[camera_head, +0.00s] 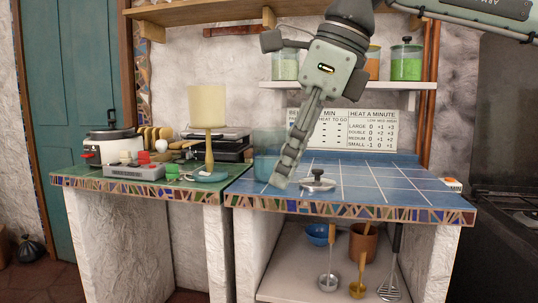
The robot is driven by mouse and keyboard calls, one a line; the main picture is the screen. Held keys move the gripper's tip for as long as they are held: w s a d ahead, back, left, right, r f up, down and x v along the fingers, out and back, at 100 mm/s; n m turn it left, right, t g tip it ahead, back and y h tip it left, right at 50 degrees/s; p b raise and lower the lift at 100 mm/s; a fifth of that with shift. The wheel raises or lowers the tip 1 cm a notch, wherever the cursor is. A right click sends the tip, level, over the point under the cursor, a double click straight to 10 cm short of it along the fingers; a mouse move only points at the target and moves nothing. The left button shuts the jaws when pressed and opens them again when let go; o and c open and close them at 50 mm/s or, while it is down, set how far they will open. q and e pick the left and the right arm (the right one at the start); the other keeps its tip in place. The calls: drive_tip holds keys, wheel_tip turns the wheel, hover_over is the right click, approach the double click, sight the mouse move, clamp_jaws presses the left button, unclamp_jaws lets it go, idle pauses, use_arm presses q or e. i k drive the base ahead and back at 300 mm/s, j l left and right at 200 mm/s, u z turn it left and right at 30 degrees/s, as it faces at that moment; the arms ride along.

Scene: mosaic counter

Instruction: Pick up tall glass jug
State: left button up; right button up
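A tall bluish see-through glass jug (266,150) stands upright at the left end of the blue tiled counter (400,184). My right gripper (281,181) comes down from the upper right, its fingers pointing down and slightly left. The fingers overlap the jug's right side in the picture and hide part of it. I see the fingers side-on, so I cannot tell whether they are open or touch the jug. My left gripper is not in view.
A metal lid (318,182) lies right of the fingertips. A lamp (208,112) stands left of the jug on the green counter, near a black appliance (218,147). A shelf (350,88) with jars is behind the arm. The right part of the blue counter is mostly clear.

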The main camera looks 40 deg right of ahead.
sight(267, 142)
drive_tip(key=i+l, duration=0.95)
